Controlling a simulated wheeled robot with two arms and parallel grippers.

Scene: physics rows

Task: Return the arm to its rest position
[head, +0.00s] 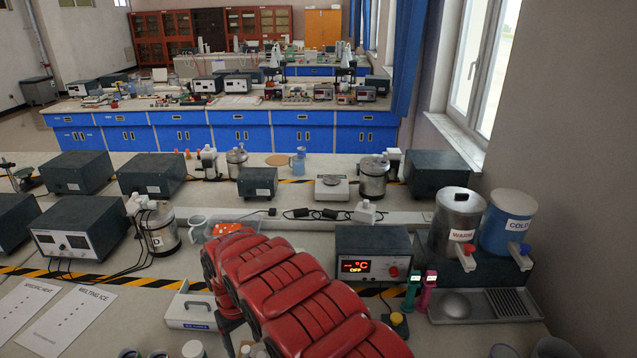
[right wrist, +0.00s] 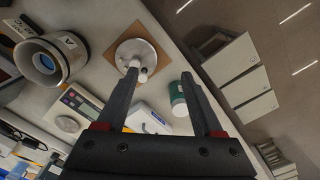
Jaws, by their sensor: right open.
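My right arm (head: 300,290) is red and segmented; it reaches in from the bottom over the front of the bench and bends downward at its far end. A dark part below that end (head: 230,318) is mostly hidden by the arm. In the right wrist view, the two dark fingers of my right gripper (right wrist: 160,77) stand apart with nothing held between them. Past the fingertips is a round silver lid or dish (right wrist: 135,57) on a brown board. A green and white jar (right wrist: 178,103) lies beyond the gap, near the right finger. My left gripper is not in view.
A heater box (head: 373,265) reading OFF and the WARM (head: 455,222) and COLD (head: 508,222) tanks stand right of the arm. In the right wrist view, a metal cup (right wrist: 45,62) marked A stands left.

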